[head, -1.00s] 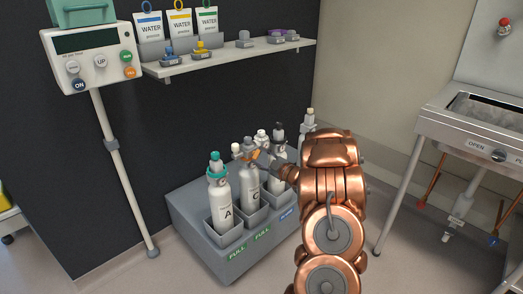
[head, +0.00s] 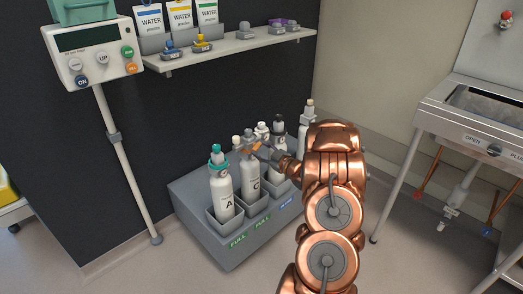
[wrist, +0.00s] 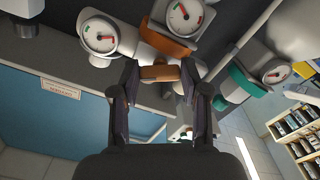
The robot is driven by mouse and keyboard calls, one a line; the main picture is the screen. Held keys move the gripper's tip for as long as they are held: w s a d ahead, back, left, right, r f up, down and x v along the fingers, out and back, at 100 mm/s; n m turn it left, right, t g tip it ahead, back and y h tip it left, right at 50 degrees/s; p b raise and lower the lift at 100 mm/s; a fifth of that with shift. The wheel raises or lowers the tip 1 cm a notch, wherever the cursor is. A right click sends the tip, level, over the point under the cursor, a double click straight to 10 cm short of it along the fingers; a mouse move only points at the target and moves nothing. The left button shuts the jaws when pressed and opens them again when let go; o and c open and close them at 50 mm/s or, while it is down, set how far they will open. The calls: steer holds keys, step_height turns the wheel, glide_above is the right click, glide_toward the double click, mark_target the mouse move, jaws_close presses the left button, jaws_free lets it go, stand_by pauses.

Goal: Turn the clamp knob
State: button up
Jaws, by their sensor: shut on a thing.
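Bottle C (head: 250,182) stands upright in the middle compartment of a grey rack, with a grey regulator and an orange-brown clamp at its top. In the wrist view the orange-brown clamp (wrist: 168,43) wraps the regulator, and its clamp knob (wrist: 160,73) sits between my fingertips. My gripper (wrist: 160,80) is shut on this knob. In the head view my gripper (head: 266,150) reaches in from the right at the top of bottle C, and its fingers partly hide the clamp. Bottle A (head: 226,204) with a teal clamp (head: 217,164) stands to the left.
More bottles stand behind in the grey rack (head: 229,256), close to my gripper. A control box (head: 97,56) on a pole (head: 127,170) is at left. A shelf (head: 240,45) with water pouches is above. A metal sink unit (head: 475,128) stands at right. Open floor lies in front.

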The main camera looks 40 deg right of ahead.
steer(key=o, duration=1.2)
steer(key=shift+c, duration=0.2)
steer(key=s, duration=1.2)
steer(key=shift+a, duration=0.1)
